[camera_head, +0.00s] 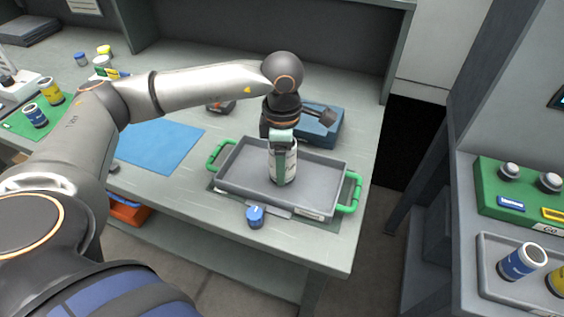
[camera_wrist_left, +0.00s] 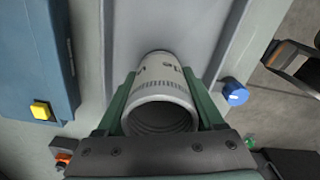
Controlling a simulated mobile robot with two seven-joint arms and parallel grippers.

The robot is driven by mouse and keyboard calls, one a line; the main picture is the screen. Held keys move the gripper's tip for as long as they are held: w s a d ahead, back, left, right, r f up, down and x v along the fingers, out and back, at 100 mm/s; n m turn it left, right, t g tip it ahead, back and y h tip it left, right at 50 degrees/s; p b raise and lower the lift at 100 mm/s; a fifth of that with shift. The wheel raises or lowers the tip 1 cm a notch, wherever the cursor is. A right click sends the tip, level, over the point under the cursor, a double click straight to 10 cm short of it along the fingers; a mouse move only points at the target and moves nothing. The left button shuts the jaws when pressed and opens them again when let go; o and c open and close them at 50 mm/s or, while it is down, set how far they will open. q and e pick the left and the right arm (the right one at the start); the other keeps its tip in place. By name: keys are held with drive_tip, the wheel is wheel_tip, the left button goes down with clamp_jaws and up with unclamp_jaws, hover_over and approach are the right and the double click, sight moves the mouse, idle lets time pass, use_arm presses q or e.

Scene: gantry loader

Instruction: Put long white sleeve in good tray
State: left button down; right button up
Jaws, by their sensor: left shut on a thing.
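The long white sleeve (camera_head: 291,165) is upright over the middle of a grey tray with green handles (camera_head: 238,180), which I take for the good tray. My left gripper (camera_head: 282,148) reaches down from above and is shut around the sleeve's upper part. In the left wrist view the sleeve (camera_wrist_left: 163,92) sits between the two green fingers (camera_wrist_left: 163,110), its open ribbed mouth facing the camera and dark print on its side. I cannot tell whether its lower end touches the tray floor. My right gripper is not in view.
A blue box (camera_head: 322,131) stands right behind the tray, and a blue knob (camera_head: 255,216) is at its front. A blue mat (camera_head: 160,146) lies to the left. Blue and yellow sleeves stand farther left (camera_head: 50,92). At right, another grey tray (camera_head: 491,275) holds a blue-banded sleeve (camera_head: 519,262).

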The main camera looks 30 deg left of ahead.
use_arm(q)
drive_tip(key=shift+f, duration=0.35)
drive_tip(key=shift+f, duration=0.1)
drive_tip(key=shift+c, duration=2.3)
unclamp_jaws()
drive_tip(key=shift+f, duration=0.15)
drive_tip(key=o, duration=0.4)
drive_tip(key=shift+o, duration=0.2)
wheel_tip(320, 180, up, 12)
drive_tip(key=shift+r, duration=0.25)
